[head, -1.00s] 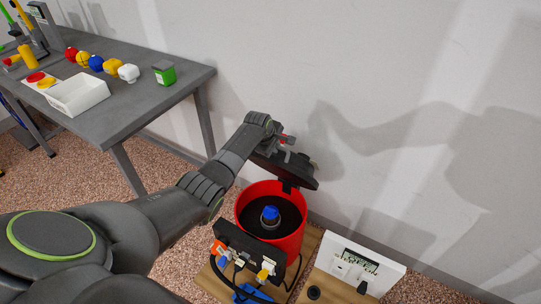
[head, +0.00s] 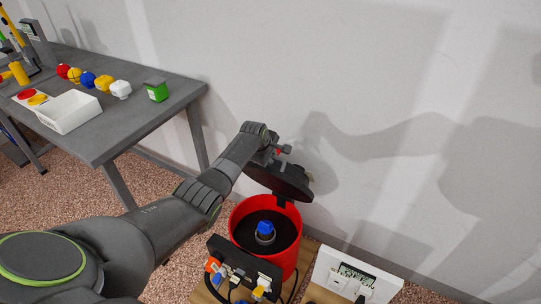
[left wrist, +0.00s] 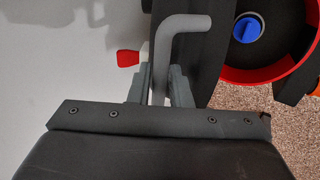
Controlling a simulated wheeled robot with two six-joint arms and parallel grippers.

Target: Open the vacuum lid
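The vacuum is a red bucket (head: 236,232) with a dark inside and a blue-capped part (head: 264,229) in its middle. Its black lid (head: 285,182) stands raised and tilted at the back of the rim, so the bucket is open. My left gripper (head: 277,155) is at the lid's upper side. In the left wrist view, the gripper's fingers (left wrist: 160,85) are closed around the grey bent handle (left wrist: 187,22), with the black lid (left wrist: 205,60) behind it. The red rim (left wrist: 262,76) and blue cap (left wrist: 247,28) also show there. My right gripper is not in view.
A black panel with plugs and cables (head: 243,270) stands in front of the bucket. A white box with a display (head: 355,275) is to its right. The wall (head: 400,120) is close behind the lid. A grey table (head: 150,110) stands at the left.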

